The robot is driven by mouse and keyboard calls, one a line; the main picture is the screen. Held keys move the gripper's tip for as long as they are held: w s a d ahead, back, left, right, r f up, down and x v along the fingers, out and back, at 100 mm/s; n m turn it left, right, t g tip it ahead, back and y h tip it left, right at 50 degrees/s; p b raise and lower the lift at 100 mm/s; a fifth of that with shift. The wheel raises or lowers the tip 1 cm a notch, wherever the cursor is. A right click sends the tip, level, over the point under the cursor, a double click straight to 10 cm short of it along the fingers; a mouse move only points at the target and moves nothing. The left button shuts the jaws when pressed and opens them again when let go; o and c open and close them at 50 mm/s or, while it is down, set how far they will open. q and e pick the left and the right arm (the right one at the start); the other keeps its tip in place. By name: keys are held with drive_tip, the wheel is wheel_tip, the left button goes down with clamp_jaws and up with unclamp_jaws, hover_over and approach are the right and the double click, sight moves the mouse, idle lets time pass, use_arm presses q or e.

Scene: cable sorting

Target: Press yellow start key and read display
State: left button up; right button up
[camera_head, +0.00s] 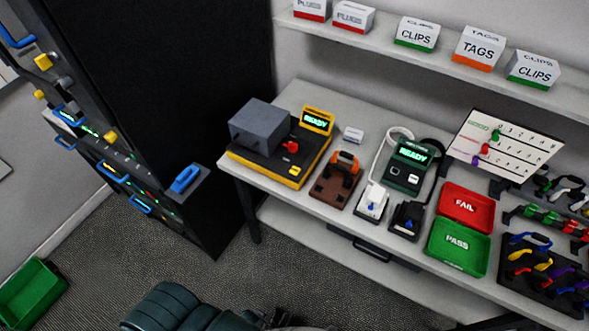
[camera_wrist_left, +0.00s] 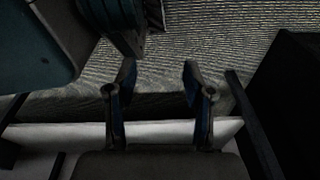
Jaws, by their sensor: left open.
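A black and yellow machine (camera_head: 262,170) with a grey block on top stands at the left end of the bench. Its yellow-framed display (camera_head: 316,121) reads READY in green. A red knob (camera_head: 290,147) sits on its deck, with a small yellow key-like patch (camera_head: 291,173) in front of it, too small to tell clearly. A dark green tester (camera_head: 405,168) also has a display reading READY. My left gripper (camera_wrist_left: 160,76) is open and empty in the left wrist view, over the floor and away from the machine. My right gripper is not in view.
A brown fixture (camera_head: 333,190) stands right of the machine. Red FAIL (camera_head: 466,205) and green PASS (camera_head: 458,247) trays lie farther right. A tall black rack (camera_head: 190,90) rises left of the bench. A shelf (camera_head: 440,62) with labelled boxes hangs above.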

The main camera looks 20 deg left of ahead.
use_arm(q)
clamp_jaws()
idle(1.1)
